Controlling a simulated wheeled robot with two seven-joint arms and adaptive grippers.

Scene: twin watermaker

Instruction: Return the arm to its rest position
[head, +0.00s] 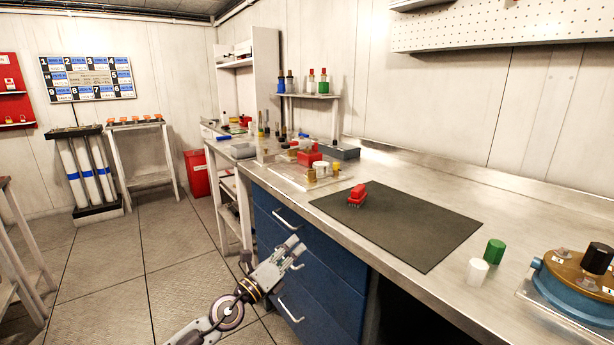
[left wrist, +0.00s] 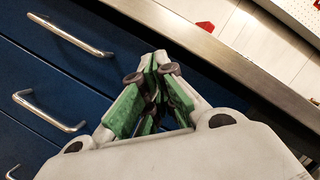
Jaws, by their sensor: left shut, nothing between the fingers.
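My left gripper (head: 290,249) is in front of the blue drawer cabinet (head: 325,260), below the worktop's front edge, in the head view. In the left wrist view its green-padded fingers (left wrist: 153,85) are together with nothing between them. The drawer handles lie to the left of the fingers in that view, and I cannot tell how close they are. My left arm comes up from the bottom of the head view. My right gripper is in neither view.
The steel worktop (head: 400,173) carries a dark mat (head: 410,225) with a red connector-like part (head: 357,195). A white cap (head: 477,271), a green cap (head: 494,252) and a blue round device (head: 575,290) stand at the right. Floor (head: 130,270) is free at the left.

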